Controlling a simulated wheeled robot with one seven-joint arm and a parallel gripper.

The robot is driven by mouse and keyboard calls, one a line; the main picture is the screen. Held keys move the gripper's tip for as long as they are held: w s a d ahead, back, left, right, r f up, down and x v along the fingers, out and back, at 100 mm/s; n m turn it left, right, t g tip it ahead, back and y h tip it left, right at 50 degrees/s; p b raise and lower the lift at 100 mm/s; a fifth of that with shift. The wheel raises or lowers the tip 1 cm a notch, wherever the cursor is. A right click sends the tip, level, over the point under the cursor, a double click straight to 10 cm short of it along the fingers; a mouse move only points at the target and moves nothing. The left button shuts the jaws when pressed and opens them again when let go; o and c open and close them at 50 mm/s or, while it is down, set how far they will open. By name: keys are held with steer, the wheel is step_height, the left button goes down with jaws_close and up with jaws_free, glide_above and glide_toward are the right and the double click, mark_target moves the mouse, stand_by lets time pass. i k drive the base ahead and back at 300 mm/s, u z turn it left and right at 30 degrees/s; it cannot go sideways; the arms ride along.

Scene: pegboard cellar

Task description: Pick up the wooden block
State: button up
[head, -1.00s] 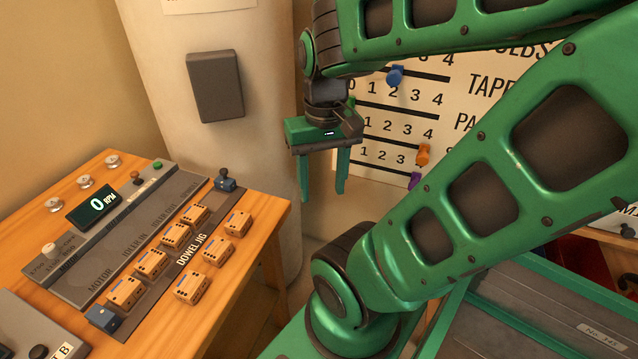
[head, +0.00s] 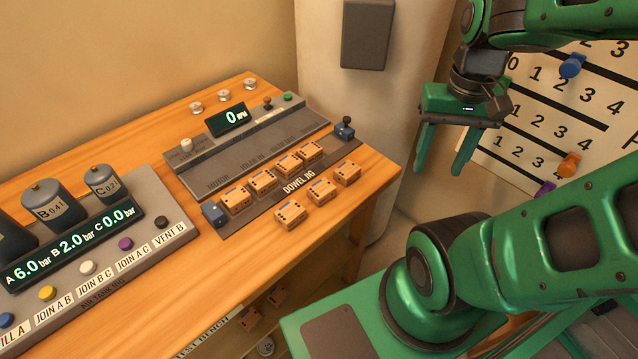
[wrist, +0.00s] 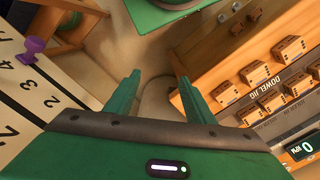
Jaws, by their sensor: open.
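Several similar wooden blocks with dark holes and small blue marks sit on the bench, so I cannot tell which one is meant. A back row, including one wooden block (head: 236,200), stands in the dowel jig (head: 258,220). A front row, including another block (head: 290,214), stands along the jig's near edge. They also show at the right of the wrist view, one block (wrist: 225,94) nearest my fingers. My gripper (head: 441,170) is open and empty, fingers down, in the air right of the bench. In the wrist view nothing is between its fingertips (wrist: 158,78).
The jig has blue end clamps (head: 215,214). Behind it is a grey panel with an rpm display (head: 233,119). An air tank rig (head: 150,237) stands at the left. More blocks (head: 277,295) lie below the benchtop. A pegged number board (head: 545,130) is at the right.

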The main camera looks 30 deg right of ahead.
mark_target(322, 190)
steer(key=z, duration=0.1)
steer(key=k, duration=1.35)
steer(key=z, duration=0.45)
